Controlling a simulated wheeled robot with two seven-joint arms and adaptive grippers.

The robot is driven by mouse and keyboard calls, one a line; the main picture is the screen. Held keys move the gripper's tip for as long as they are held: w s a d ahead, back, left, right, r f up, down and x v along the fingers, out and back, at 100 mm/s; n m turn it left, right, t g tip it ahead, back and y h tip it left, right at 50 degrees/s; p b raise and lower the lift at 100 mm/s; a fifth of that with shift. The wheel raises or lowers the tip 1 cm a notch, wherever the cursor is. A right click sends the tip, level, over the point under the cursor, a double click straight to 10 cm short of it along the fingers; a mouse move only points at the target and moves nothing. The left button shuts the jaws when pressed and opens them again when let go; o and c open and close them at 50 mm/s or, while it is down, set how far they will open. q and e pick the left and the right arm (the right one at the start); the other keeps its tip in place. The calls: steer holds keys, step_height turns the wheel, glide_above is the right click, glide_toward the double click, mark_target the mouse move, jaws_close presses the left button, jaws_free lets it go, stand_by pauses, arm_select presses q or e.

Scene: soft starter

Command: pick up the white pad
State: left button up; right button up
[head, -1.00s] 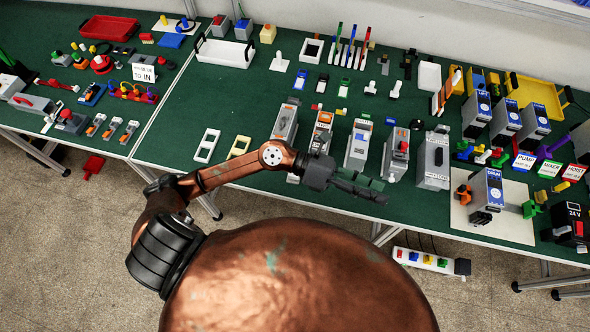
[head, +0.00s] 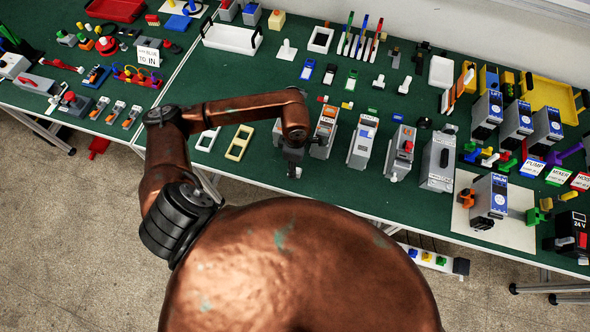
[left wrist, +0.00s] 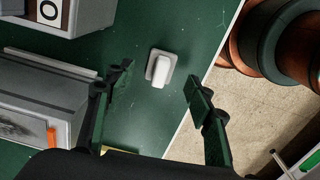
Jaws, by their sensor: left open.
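A small white pad (left wrist: 161,68), a raised block on a square base, lies on the green table top near its front edge. In the head view the white pad (head: 294,173) shows just below my left gripper (head: 291,160), which points down and partly hides it. In the left wrist view my left gripper (left wrist: 160,76) is open, with one dark finger on each side of the pad in the picture. The fingers appear apart from the pad, and nothing is held between them. My right gripper is not in view.
Grey device modules (head: 363,143) stand in a row just right of the gripper. A cream frame (head: 239,143) and a white frame (head: 207,139) lie to its left. The table's front edge is close to the pad.

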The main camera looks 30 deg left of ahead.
arm_select(q)
steer(key=shift+d+f, duration=0.1)
steer(key=shift+f, duration=1.75)
steer(key=shift+c, duration=0.6)
steer(key=c, duration=1)
steer(key=shift+r, duration=0.1)
